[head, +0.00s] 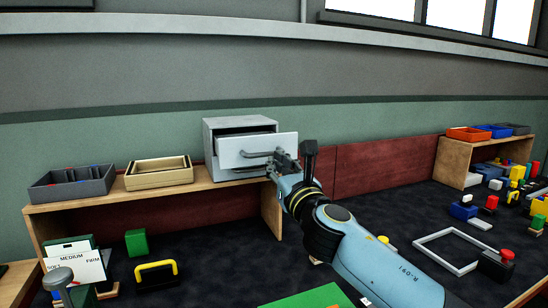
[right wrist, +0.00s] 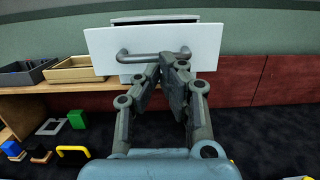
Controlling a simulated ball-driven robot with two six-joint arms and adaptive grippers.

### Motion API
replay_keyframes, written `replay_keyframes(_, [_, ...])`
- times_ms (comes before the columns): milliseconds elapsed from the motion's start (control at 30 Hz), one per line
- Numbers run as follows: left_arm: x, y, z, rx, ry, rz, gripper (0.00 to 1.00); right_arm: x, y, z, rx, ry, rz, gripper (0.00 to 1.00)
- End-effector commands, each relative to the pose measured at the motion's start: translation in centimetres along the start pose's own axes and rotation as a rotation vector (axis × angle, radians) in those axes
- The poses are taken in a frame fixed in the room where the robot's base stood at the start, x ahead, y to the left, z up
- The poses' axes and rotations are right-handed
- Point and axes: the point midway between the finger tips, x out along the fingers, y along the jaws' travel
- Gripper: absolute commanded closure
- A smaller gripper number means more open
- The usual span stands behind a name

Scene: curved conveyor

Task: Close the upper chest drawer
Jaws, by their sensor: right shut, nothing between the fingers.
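The small light-grey chest (head: 238,123) stands on the wooden shelf in the head view. Its upper drawer (head: 252,150) is pulled out, with a dark gap behind the top of its white front. The drawer's grey bar handle (head: 257,154) crosses the front; it also shows in the right wrist view (right wrist: 134,57). My right gripper (head: 284,156) is shut and empty, at the right end of the handle. In the right wrist view its fingertips (right wrist: 166,66) overlap the handle's right part; whether they touch it is unclear. My left gripper is out of view.
A grey bin (head: 72,190) and a tan tray (head: 158,179) stand left of the chest on the wooden shelf (head: 120,190). Below, a green block (head: 136,243) and a yellow-handled black block (head: 156,275) lie on the dark surface. A white frame (head: 452,262) lies at right.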

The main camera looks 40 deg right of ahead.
Motion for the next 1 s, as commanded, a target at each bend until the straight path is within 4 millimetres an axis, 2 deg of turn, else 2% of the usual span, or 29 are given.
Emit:
replay_keyframes(200, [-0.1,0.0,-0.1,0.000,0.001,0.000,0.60,1.8,0.0,0.0,0.001,0.001,-0.001,1.00])
replay_keyframes(567, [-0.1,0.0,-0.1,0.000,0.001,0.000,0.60,2.0,0.0,-0.1,0.001,0.001,-0.001,1.00])
replay_keyframes(667, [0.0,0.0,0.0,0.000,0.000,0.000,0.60,2.6,0.0,-0.2,0.000,0.000,-0.001,1.00])
replay_keyframes(767, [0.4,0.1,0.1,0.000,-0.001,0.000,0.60,4.6,0.0,-0.6,0.000,-0.002,-0.001,1.00])
replay_keyframes(1000, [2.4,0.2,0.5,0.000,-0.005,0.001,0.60,11.0,0.1,-2.0,0.001,-0.001,-0.002,1.00])
